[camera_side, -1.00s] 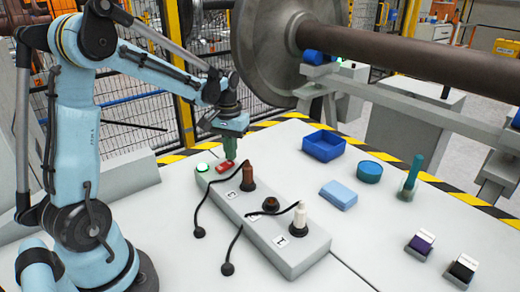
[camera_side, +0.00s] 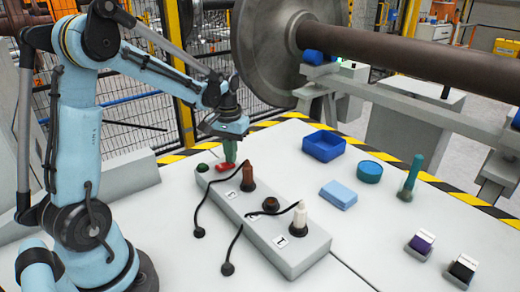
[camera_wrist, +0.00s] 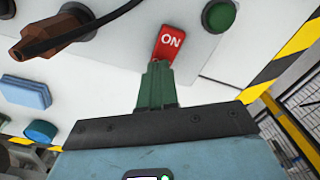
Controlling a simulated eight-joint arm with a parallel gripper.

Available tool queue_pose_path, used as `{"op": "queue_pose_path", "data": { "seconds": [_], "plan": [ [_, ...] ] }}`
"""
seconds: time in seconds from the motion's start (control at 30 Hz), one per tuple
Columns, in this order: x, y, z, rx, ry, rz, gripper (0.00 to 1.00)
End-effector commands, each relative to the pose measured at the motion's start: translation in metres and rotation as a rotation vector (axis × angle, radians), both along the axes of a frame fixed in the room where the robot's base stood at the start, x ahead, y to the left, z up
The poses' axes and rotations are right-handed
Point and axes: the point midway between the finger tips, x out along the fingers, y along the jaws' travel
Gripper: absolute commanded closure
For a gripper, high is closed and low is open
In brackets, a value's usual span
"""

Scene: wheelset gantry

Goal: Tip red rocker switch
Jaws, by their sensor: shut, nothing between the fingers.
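The red rocker switch (camera_side: 223,168) is at the far end of the long grey box, beside a round green lamp (camera_side: 203,168), which looks dark.
The grey box (camera_side: 262,240) also carries a brown plug (camera_side: 247,177), a dark socket and a white plug (camera_side: 299,220) with black cables, close to my gripper. A blue tray (camera_side: 323,146), a light blue block (camera_side: 338,195) and a round blue tub (camera_side: 369,172) stand to the right.

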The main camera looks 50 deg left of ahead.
Motion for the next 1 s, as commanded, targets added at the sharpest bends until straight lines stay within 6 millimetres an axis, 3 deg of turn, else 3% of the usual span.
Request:
{"op": "queue_pose_path", "data": {
  "seconds": [1.0],
  "plan": [
    [0.0, 0.0, 0.067, 0.0, -0.001, 0.0, 1.0]
  ]
}}
